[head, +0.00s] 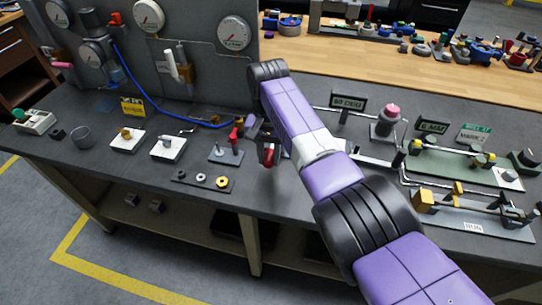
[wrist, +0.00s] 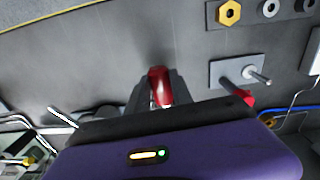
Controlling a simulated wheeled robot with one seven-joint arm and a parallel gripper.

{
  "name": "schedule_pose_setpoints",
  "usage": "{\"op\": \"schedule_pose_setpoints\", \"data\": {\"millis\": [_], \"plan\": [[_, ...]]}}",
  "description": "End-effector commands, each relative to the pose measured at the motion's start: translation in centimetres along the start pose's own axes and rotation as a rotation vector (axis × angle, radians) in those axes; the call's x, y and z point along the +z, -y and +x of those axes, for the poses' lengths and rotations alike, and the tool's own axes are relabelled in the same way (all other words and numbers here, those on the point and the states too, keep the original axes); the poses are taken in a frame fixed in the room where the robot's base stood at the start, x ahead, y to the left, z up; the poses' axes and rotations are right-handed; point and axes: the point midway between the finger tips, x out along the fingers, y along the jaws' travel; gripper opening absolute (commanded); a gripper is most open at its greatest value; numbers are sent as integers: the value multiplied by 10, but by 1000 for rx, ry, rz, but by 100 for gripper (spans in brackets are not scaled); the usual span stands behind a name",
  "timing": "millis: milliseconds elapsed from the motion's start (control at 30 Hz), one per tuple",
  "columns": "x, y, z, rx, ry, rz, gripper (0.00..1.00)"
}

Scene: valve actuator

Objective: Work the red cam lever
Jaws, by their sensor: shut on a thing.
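My gripper (wrist: 158,98) is shut on a red lever (wrist: 159,82), whose rounded end sticks out between the two dark fingers in the wrist view. In the head view the same red piece (head: 268,156) shows just left of my purple arm, above the front part of the grey bench. My arm and gripper hide what it is mounted on, so I cannot tell its base or exact angle.
Close left is a grey plate (head: 222,157) with a second red-handled part (head: 234,138) and a metal pin. A dark strip with several rings (head: 203,180) lies in front. A blue hose (head: 150,98) runs behind. Fixtures crowd the right side (head: 470,210).

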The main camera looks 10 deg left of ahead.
Motion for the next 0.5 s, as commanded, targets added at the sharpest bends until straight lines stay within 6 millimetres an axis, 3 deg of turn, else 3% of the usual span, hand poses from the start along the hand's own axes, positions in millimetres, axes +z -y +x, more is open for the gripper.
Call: {"op": "schedule_pose_setpoints", "data": {"millis": [333,367,433,500], "plan": [[-2,0,-3,-2,-5,2,0],[-2,0,-3,-2,-5,2,31],[-2,0,-3,-2,-5,1,45],[-2,0,-2,-2,-4,1,49]]}}
